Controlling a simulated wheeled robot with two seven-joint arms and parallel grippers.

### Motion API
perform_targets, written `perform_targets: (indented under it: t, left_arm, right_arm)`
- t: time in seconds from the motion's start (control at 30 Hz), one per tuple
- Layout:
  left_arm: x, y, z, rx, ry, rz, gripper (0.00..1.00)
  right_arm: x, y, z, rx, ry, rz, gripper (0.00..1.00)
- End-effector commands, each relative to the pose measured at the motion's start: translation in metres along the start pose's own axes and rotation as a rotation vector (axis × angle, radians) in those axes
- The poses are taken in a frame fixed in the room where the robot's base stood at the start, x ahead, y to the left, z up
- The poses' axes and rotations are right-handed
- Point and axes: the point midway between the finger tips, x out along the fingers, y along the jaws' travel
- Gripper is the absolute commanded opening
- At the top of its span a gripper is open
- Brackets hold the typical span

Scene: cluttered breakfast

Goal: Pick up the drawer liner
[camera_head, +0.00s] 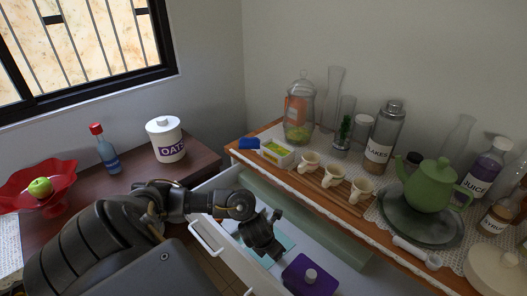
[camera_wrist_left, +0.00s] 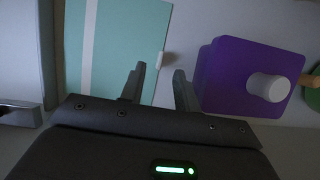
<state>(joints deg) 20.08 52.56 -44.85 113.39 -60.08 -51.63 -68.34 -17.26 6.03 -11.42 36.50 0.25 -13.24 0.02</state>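An open white drawer (camera_head: 221,234) holds a flat teal piece with a pale stripe, which may be the drawer liner (camera_wrist_left: 112,45); it shows partly behind my gripper in the head view (camera_head: 287,242). A long pale green strip (camera_head: 305,217) runs along the drawer's back side; I cannot tell whether it is the liner. My left gripper (camera_head: 272,240) is low over the drawer. In the wrist view its fingers (camera_wrist_left: 160,72) are apart and empty, between the teal piece and a purple box. My right gripper is not in view.
The purple box (camera_head: 298,276) with a pale knob lies in the drawer, close right of my gripper. The wooden counter (camera_head: 258,154) above the drawer carries mugs (camera_head: 333,176), jars and a green teapot (camera_head: 432,185). A dark table (camera_head: 92,206) at left holds a red fruit bowl (camera_head: 58,197).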

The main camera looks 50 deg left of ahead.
Motion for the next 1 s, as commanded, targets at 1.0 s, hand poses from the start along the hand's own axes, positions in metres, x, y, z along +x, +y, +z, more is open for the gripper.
perform_targets:
  t: [1.0]
  left_arm:
    - [0.051, -0.001, -0.001, 0.0, 0.0, 0.001, 0.0]
  right_arm:
    - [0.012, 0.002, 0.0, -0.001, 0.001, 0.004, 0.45]
